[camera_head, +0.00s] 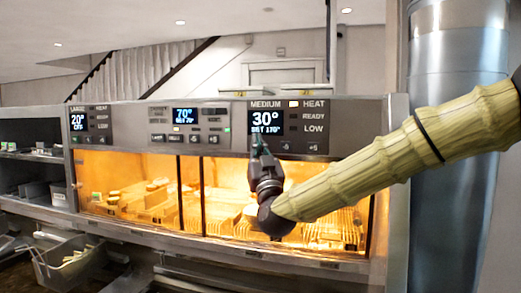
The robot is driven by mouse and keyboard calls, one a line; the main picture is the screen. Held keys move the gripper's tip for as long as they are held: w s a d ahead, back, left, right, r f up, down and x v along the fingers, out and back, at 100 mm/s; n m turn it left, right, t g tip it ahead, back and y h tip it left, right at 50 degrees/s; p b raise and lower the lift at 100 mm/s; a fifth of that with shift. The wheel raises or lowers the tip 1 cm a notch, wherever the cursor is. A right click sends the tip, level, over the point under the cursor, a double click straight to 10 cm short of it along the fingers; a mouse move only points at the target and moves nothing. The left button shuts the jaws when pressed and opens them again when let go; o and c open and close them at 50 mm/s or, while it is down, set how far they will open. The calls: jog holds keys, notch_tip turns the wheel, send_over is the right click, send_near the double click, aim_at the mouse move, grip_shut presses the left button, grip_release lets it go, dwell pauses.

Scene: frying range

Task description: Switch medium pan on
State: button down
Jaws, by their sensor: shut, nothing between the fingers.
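The control panel (227,112) runs along the top of the frying range. Its medium section has a display (266,122) reading 30° with what looks like SET 170° below. A light beside the word HEAT (294,104) there is lit white; READY and LOW show no clear light. My gripper (258,140) is shut and empty, pointing up at the lower left of the medium display. It covers the leftmost button there, and I cannot tell whether it touches. Two other medium buttons (300,147) show to its right.
The large section's display (78,122) reads 20° OFF. A middle section's display (184,116) reads about 70°. Below the panel is a lit, glassed bay (225,175) with baskets. A steel column (455,70) stands at the right. Shelves and a basket (70,265) are at the left.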

jog(key=shift+s+a+b, duration=0.25)
jog(key=shift+s+b, duration=0.05)
jog(key=shift+s, duration=0.45)
jog(key=shift+s+a+b, duration=0.25)
jog(key=shift+s, duration=0.55)
jog(key=shift+s+a+b, duration=0.25)
jog(key=shift+s+b, duration=0.05)
jog(key=shift+s, duration=0.45)
